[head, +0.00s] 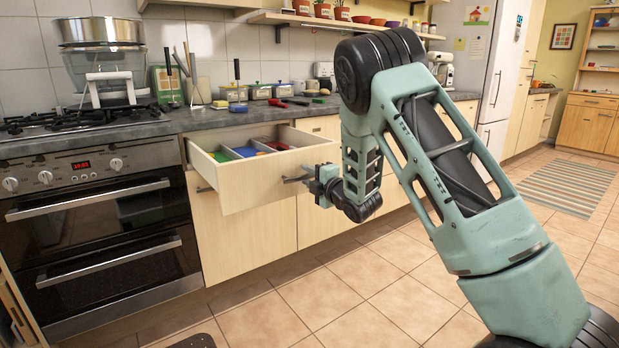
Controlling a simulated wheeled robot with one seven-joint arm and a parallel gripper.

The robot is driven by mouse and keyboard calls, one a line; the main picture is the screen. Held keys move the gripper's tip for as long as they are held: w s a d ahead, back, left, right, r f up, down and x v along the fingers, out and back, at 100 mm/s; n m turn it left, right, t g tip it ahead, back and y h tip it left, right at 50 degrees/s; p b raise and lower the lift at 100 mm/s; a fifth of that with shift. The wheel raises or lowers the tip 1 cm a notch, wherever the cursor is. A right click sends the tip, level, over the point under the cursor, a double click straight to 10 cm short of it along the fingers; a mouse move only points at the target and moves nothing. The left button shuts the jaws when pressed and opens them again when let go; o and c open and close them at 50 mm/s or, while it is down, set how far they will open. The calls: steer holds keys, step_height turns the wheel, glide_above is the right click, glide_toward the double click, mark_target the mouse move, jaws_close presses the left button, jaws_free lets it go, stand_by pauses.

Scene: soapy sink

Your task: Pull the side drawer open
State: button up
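The side drawer (255,184) is pulled well out from under the counter, just right of the oven. It has a pale wood front and a dark bar handle (293,180). Green, blue and red items show inside it. My gripper (311,179) is at the right end of the handle, in front of the drawer face. The fingers are small here and partly merge with the handle, so I cannot tell whether they are closed around it.
The oven (105,215) and gas hob (75,122) stand left of the drawer. Utensils, jars and red-handled tools are on the counter (215,118) above. A closed cabinet door (245,240) is below.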

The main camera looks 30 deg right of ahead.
steer(key=shift+s, duration=0.1)
steer(key=s, duration=1.7)
steer(key=shift+d+p, duration=0.3)
steer(key=shift+s, duration=0.1)
